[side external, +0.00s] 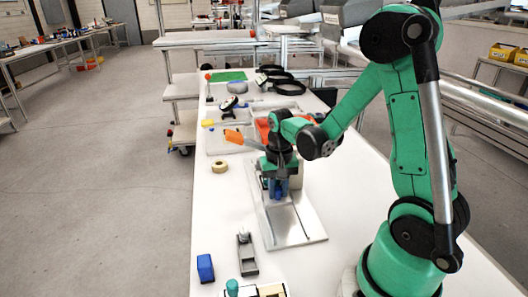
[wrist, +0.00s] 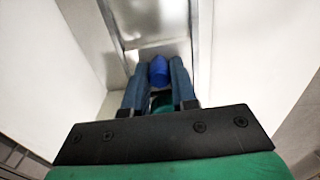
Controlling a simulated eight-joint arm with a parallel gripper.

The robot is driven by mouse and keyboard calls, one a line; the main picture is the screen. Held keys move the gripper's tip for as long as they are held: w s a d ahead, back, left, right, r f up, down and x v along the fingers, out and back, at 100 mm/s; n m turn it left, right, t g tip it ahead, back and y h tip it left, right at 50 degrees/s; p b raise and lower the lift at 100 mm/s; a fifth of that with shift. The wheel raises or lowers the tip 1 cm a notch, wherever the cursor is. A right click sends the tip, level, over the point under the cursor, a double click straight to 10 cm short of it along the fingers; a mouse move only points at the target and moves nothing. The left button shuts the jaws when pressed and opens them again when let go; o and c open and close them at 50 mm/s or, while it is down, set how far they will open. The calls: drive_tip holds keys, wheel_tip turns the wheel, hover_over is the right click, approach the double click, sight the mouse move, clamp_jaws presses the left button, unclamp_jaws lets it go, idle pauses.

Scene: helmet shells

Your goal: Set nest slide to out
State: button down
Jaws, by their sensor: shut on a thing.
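The nest slide (side external: 299,221) is a flat metal plate with a long track, lying on the white table; its track also shows in the wrist view (wrist: 152,18). My gripper (side external: 279,193) is low over the far part of the plate, pointing down. In the wrist view my gripper (wrist: 157,75) has its two blue-grey fingers on either side of a blue knob (wrist: 158,71) and is shut on it. The knob's lower part is hidden by the fingers and gripper body.
An orange piece (side external: 234,137) and trays stand behind my gripper. A tan ring (side external: 220,166) lies to the left. A grey clamp-like part (side external: 247,254) and a blue block (side external: 205,268) are at the front left. The near part of the plate is bare.

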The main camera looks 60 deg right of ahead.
sight(288, 231)
idle(0.9)
drive_tip(key=s+a, duration=0.6)
drive_tip(key=shift+s+a, duration=0.2)
drive_tip(key=c, duration=0.7)
unclamp_jaws()
drive_tip(key=shift+r, duration=0.1)
drive_tip(key=shift+r, duration=2.7)
